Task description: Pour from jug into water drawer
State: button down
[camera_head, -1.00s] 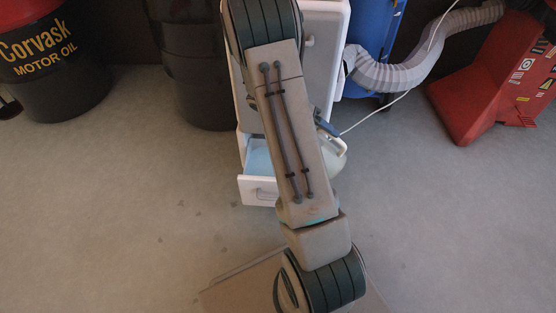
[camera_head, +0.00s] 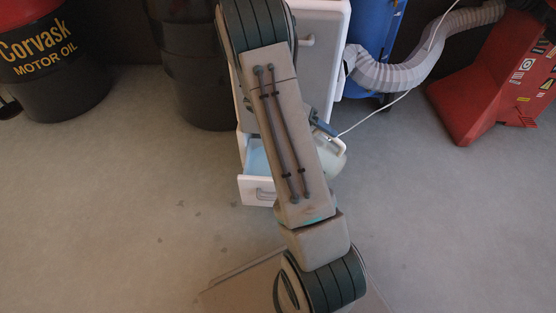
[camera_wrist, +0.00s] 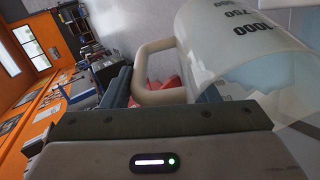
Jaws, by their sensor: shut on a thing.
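The jug (camera_wrist: 235,45) is translucent with black volume marks and a beige handle. In the wrist view it lies sideways in the picture, with its open rim towards the lower right, where a pale blue area shows. My gripper (camera_wrist: 125,88) is shut on the jug's handle (camera_wrist: 155,72). In the head view the jug (camera_head: 333,160) shows beside my arm, partly hidden by it. The open white water drawer (camera_head: 258,190) has a pale blue inside and sits left of the jug. My arm hides much of the drawer. I cannot tell whether water is flowing.
The white cabinet (camera_head: 325,60) stands behind the drawer. Dark drums (camera_head: 195,75) stand to the left, including a motor oil drum (camera_head: 50,70). A blue container (camera_head: 372,40), a grey hose (camera_head: 400,75) and a red stand (camera_head: 485,85) are to the right. The floor in front is clear.

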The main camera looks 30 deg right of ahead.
aim_at(324, 143)
jog(key=shift+w+a+f+g+h+b, duration=0.4)
jog(key=shift+w+f+b, duration=0.05)
jog(key=shift+f+b, duration=0.15)
jog(key=shift+w+a+f+g+h+b, duration=0.4)
jog(key=shift+w+f+b, duration=0.05)
jog(key=shift+f, duration=0.15)
dwell(3.0)
jog(key=shift+w+a+h, duration=0.3)
jog(key=shift+w+a, duration=0.1)
jog(key=shift+w, duration=0.05)
dwell(0.9)
